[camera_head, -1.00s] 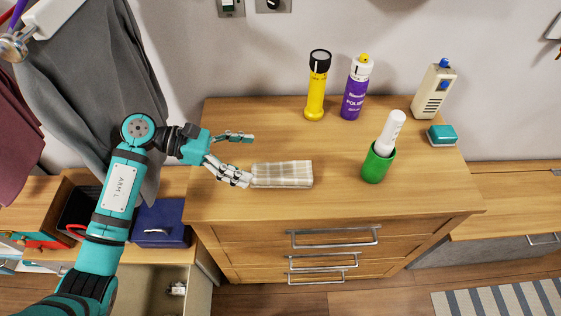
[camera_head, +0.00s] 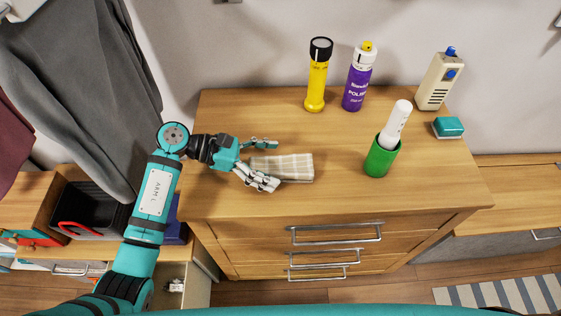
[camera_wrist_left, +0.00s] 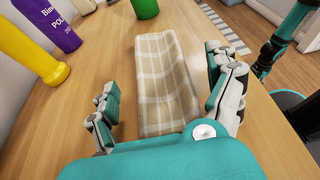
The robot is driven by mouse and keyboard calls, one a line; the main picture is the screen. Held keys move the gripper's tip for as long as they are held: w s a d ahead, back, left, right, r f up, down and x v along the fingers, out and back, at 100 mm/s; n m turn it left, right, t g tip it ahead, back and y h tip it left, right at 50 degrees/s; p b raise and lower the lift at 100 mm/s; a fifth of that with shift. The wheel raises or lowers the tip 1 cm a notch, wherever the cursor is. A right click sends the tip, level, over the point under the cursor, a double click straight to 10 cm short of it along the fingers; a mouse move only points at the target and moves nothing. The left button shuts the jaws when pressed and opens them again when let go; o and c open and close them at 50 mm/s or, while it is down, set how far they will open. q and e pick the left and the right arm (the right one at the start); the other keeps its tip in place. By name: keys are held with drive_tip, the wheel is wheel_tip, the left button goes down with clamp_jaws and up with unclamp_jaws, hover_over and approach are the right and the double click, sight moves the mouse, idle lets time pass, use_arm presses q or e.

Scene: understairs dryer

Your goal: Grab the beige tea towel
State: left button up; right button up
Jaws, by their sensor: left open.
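The beige tea towel (camera_head: 299,168) is checked and folded into a small flat rectangle on the wooden dresser top, near its front left. My left gripper (camera_head: 272,166) is open, its fingers on either side of the towel's left end. In the left wrist view the towel (camera_wrist_left: 163,62) lies lengthwise between the spread fingers of the gripper (camera_wrist_left: 165,85), with gaps to both sides. Its near end is hidden behind the gripper's palm.
A green cup (camera_head: 381,158) holding a white bottle (camera_head: 397,121) stands right of the towel. A yellow torch (camera_head: 317,80), purple polish can (camera_head: 357,82), beige device (camera_head: 438,80) and teal box (camera_head: 448,127) stand farther back. Bare dresser top surrounds the towel.

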use_arm(q)
drive_tip(key=shift+d+f, duration=0.3)
drive_tip(key=shift+d, duration=0.35)
drive_tip(key=c, duration=1.3)
drive_tip(key=shift+o, duration=0.2)
drive_tip(key=shift+r, duration=0.15)
